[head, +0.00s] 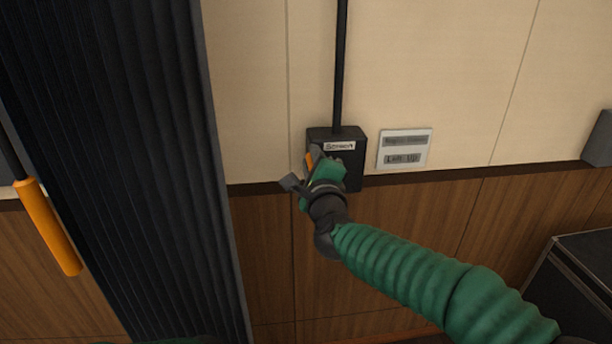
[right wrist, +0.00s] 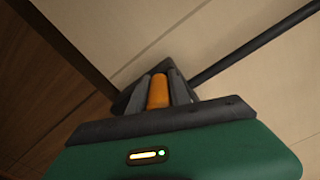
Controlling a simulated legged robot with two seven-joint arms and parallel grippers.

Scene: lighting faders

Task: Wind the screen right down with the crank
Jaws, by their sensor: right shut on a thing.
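The crank box (head: 350,178), dark with a label reading "Screen", is fixed to the wall at the centre of the head view. My right gripper (head: 309,165) is in front of the box's left side, shut on the orange crank handle (head: 308,161). In the right wrist view, the orange handle (right wrist: 158,92) sits between the two grey fingers of my right gripper (right wrist: 159,88). The crank's arm is hidden behind the gripper. The screen itself cannot be made out. My left gripper is not in view.
A black rod (head: 340,70) runs up from the box. A black case (head: 580,285) stands lower right.

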